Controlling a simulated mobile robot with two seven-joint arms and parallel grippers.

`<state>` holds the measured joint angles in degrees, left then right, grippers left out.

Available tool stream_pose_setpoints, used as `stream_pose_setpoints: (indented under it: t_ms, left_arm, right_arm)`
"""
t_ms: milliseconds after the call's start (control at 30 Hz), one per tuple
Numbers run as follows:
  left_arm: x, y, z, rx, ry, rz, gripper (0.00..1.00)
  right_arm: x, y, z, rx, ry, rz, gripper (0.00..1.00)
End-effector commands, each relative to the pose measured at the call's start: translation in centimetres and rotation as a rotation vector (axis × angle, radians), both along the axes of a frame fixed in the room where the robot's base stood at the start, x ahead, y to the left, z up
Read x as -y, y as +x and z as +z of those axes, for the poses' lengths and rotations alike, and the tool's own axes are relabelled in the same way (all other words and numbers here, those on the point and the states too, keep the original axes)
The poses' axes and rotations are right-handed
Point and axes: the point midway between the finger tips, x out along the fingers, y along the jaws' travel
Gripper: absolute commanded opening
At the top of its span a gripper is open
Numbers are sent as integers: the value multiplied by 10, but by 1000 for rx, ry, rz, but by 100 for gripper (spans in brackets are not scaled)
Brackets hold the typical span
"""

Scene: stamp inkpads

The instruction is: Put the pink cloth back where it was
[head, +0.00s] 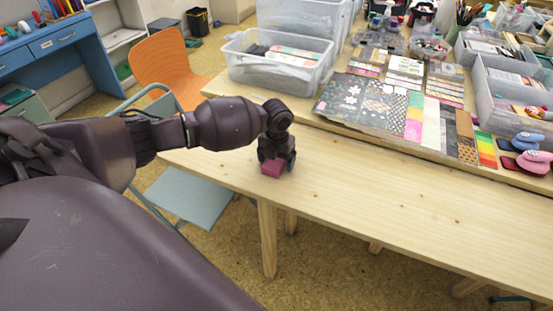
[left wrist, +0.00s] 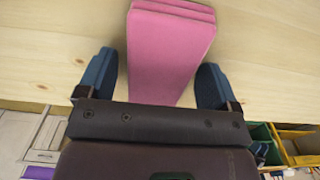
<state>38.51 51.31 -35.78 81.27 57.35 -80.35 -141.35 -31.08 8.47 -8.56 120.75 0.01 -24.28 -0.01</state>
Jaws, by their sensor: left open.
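The pink cloth (head: 272,169), a folded block with layered edges, lies on the wooden table near its left end. In the left wrist view the pink cloth (left wrist: 168,50) lies between the two blue fingers, with a gap on each side. My left gripper (head: 275,163) is right above and around the cloth, open. Its fingers also show in the left wrist view (left wrist: 154,83). The gripper hides part of the cloth in the head view. My right gripper is not in view.
The wooden table (head: 400,215) is clear to the right of the cloth. Behind it, a raised board holds a clear plastic bin (head: 275,75), patterned paper sheets (head: 362,103) and pink and blue stamp items (head: 533,160). An orange chair (head: 168,68) stands behind the table's left end.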

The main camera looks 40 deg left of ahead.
Motion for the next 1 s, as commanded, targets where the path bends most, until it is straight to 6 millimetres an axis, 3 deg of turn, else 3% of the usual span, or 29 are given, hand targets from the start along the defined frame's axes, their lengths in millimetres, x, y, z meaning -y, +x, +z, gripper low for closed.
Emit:
stream_pose_setpoints:
  t_ms: [267, 700, 1000]
  left_arm:
    - [0, 1, 20, 5, 1, -1, 85]
    - [0, 1, 101, 4, 1, -1, 85]
    - [0, 0, 123, 0, 0, 0, 85]
  right_arm:
    - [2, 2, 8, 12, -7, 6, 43]
    - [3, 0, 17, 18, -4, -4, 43]
    - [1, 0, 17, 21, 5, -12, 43]
